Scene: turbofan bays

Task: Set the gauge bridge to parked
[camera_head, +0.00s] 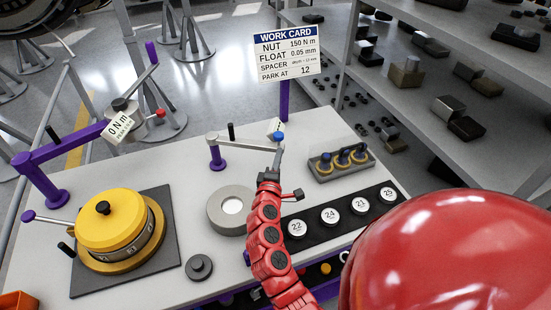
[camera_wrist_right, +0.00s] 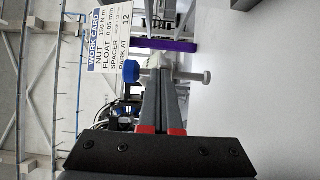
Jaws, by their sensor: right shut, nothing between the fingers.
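The gauge bridge is a grey bar (camera_head: 248,144) on a short purple post (camera_head: 217,158), reaching right over the bench. A blue knob (camera_head: 278,136) and a small pale tag (camera_head: 272,126) are at its right end. My right gripper (camera_head: 281,151) is shut and empty, its tips at that end, just below the blue knob. In the right wrist view the tips (camera_wrist_right: 158,72) sit beside the blue knob (camera_wrist_right: 130,71), with a silver pin (camera_wrist_right: 192,75) on their other side. I cannot tell whether they touch. My left gripper is out of view.
The work card (camera_head: 286,52) reads "PARK AT 12". A yellow round unit (camera_head: 112,222) stands at left and a purple arm with a "0 N m" tag (camera_head: 118,128) behind it. A grey ring (camera_head: 232,205), a strip of numbered discs (camera_head: 330,217) and a ring tray (camera_head: 341,163) lie nearby.

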